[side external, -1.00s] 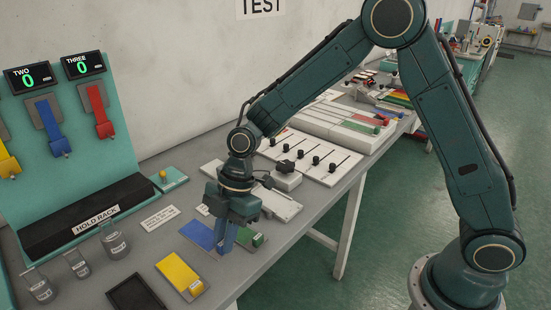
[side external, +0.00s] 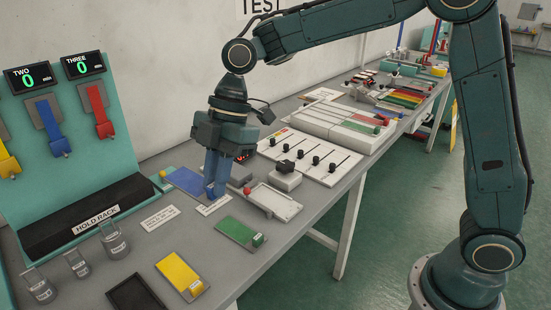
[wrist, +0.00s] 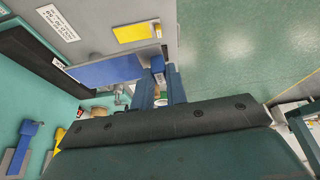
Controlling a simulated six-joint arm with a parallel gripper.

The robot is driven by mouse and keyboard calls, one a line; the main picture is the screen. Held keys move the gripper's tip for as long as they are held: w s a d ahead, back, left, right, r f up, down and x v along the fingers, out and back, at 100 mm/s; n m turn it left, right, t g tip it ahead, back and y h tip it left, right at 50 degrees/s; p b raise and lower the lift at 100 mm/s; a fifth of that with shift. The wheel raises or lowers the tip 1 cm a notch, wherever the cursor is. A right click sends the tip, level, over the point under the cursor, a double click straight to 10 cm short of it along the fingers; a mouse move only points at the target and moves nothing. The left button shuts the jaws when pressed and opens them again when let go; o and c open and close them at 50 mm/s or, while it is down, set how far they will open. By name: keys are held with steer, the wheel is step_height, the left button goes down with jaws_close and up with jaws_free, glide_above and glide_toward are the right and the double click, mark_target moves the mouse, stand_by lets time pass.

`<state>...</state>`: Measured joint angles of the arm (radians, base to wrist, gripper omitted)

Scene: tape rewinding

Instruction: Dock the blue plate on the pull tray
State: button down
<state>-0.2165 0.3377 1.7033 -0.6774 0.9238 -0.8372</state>
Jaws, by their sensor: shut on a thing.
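The blue plate (side external: 186,181) is held by its near end in my gripper (side external: 214,191). My jaws are shut on its end block, and the plate sticks out toward the left, over the back part of the bench. In the wrist view the blue plate (wrist: 104,71) extends left from between my fingers (wrist: 160,88). How high it is above the bench is hard to tell. A pale shallow tray with a red knob (side external: 276,202), which looks like the pull tray, lies to the right of my gripper, apart from the plate.
A green plate (side external: 237,231) and a yellow plate (side external: 180,273) lie at the bench front, with a dark empty tray (side external: 134,292) beside them. The hold rack (side external: 95,214) and several glass jars stand left. A slider panel (side external: 312,152) lies right.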

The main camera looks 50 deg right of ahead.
steer(key=shift+d, duration=0.1)
stand_by(0.5)
steer(key=d+r, duration=0.1)
steer(key=d, duration=2.1)
steer(key=shift+r+m, duration=0.3)
steer(key=shift+m, duration=0.1)
steer(key=shift+w+f, duration=0.1)
steer(key=shift+f, duration=0.05)
step_height(320, 180, down, 16)
steer(key=shift+r, duration=0.25)
steer(key=shift+f, duration=0.1)
steer(key=shift+f, duration=2.05)
steer(key=shift+f, duration=0.1)
